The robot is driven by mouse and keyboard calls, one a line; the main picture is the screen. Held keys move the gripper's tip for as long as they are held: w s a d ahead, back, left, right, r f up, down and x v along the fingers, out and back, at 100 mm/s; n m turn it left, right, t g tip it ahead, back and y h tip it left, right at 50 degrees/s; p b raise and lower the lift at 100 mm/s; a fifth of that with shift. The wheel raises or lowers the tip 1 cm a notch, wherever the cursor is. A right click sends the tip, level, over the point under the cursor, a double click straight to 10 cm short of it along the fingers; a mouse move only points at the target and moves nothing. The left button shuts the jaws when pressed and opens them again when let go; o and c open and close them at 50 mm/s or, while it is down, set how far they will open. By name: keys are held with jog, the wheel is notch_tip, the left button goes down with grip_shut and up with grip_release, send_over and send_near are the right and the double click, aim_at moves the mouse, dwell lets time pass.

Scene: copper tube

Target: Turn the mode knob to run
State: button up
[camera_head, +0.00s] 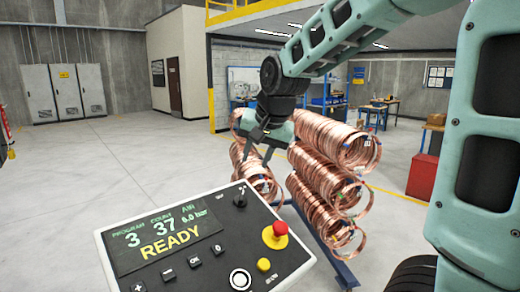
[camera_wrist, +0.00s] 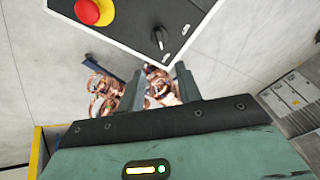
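The control panel (camera_head: 207,262) is a light tilted box with a black display that reads READY. A small black mode knob (camera_head: 240,200) sits near its upper right edge; its small labels are too blurred to read. In the wrist view the knob (camera_wrist: 157,38) shows as a dark dial with a light pointer line, beyond the fingertips. My gripper (camera_head: 257,158) points down above the far edge of the panel, apart from the knob. Its two fingers are spread with nothing between them, also in the wrist view (camera_wrist: 157,88).
Copper coils (camera_head: 325,170) hang on a blue rack behind the panel. Floor to the left is clear.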

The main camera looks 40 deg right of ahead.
jog(key=shift+v, duration=1.5)
jog(key=s+a+f+n+g+y+b, duration=0.15)
jog(key=s+a+f+n, duration=0.25)
jog(key=a+f, duration=0.4)
jog(key=s+a+f+n+g+b, duration=0.15)
jog(key=s+a+f+n, duration=0.35)
jog(key=a, duration=0.6)
jog(key=s+a+f+n+g+b, duration=0.1)
jog(key=s+a+f+n, duration=0.2)
jog(key=s+f+n, duration=0.1)
jog(key=s+a+f+n+g+b, duration=0.1)
jog(key=s+a+f+n+b, duration=0.1)
jog(key=s+f, duration=0.4)
jog(key=s+a+n, duration=0.1)
jog(key=s, duration=0.2)
jog(key=shift+s+a+f+n+g, duration=0.25)
jog(key=shift+a+n+g, duration=0.05)
jog(key=shift+n, duration=0.1)
